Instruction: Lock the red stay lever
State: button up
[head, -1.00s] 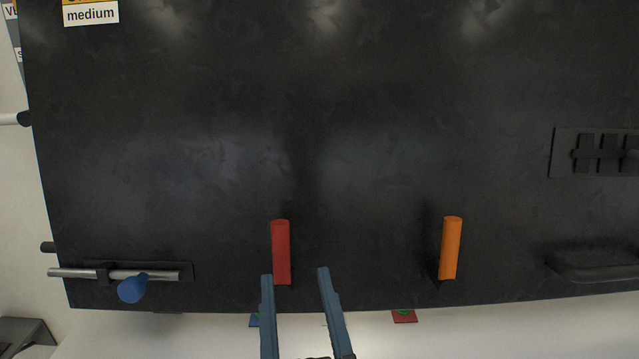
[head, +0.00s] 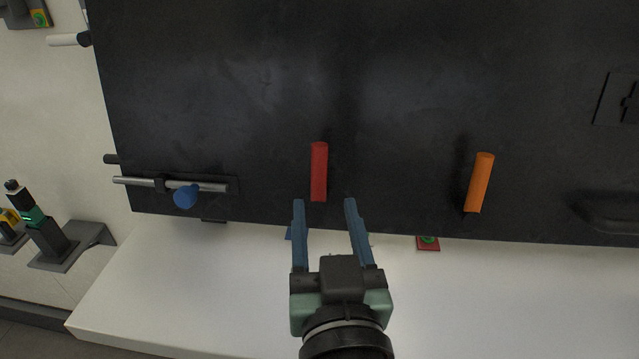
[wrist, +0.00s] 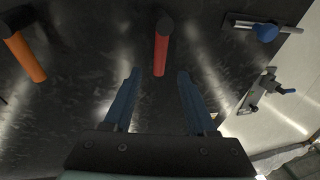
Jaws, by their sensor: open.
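The red stay lever (head: 319,172) stands nearly upright against the dark panel (head: 400,90), near its lower edge. My gripper (head: 324,202) is open and empty, with its two blue fingers pointing at the panel. In the head view the fingertips appear just below the red lever, one to each side of its lower end. In the wrist view the red lever (wrist: 162,52) appears beyond the fingertips, between the lines of the two fingers (wrist: 158,72). The fingers look apart from the lever. Its pivot is hard to make out.
An orange lever (head: 480,183) stands to the right on the panel. A metal bolt with a blue knob (head: 185,197) is at the lower left. A dark recessed handle (head: 612,212) is at the far right. A white ledge (head: 220,290) lies below the panel.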

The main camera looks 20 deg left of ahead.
aim_at(320, 172)
jog(key=p+x, duration=0.1)
jog(key=x, duration=0.7)
jog(key=shift+w+a+r, duration=0.1)
jog(key=shift+w+r, duration=0.05)
jog(key=shift+w, duration=0.05)
jog(key=shift+w+a+p, duration=0.25)
jog(key=shift+w+p, duration=0.05)
jog(key=shift+w, duration=0.2)
grip_shut()
dwell(0.8)
